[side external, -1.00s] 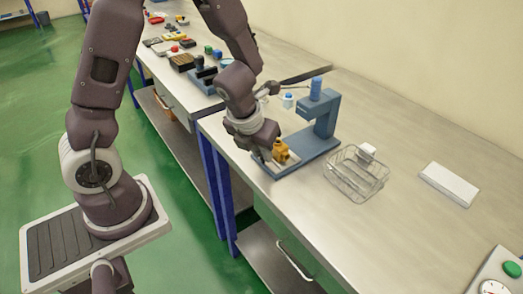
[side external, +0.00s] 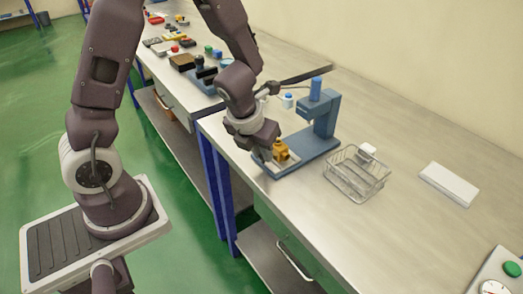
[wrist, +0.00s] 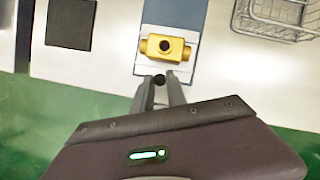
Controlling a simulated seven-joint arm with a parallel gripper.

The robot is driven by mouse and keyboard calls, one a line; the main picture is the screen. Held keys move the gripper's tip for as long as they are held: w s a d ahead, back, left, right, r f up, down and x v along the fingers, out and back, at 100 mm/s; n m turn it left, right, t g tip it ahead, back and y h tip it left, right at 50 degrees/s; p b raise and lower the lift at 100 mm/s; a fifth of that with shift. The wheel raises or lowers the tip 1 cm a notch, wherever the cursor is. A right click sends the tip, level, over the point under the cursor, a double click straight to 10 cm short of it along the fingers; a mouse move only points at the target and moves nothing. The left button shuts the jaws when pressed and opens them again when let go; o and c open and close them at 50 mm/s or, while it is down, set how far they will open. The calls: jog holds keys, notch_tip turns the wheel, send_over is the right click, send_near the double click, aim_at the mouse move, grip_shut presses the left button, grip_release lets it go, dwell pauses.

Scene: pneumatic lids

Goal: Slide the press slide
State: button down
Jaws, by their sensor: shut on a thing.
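The blue press (side external: 327,122) stands on the bench, its column and head at the back end of a flat base (side external: 310,152). A pale slide plate (wrist: 184,70) sits at the front end of the base and carries a yellow-orange block (wrist: 165,48) with a dark round hole in its top. The block also shows in the side view (side external: 281,152). My gripper (wrist: 160,84) is at the front edge of the slide, shut on a small dark knob (wrist: 159,78). The fingers partly hide the knob. The block is well in front of the press head.
A wire basket (side external: 356,174) stands right of the press, with a small white item at its back edge. A white slab (side external: 449,184) and a panel with a green button (side external: 512,269) are further right. A dark square (wrist: 70,24) lies left of the press.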

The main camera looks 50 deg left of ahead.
jog(key=w, duration=0.7)
jog(key=shift+w, duration=0.4)
jog(key=c, duration=1.3)
grip_release()
jog(key=shift+c, duration=0.2)
jog(key=v, duration=0.7)
jog(key=shift+s, duration=0.1)
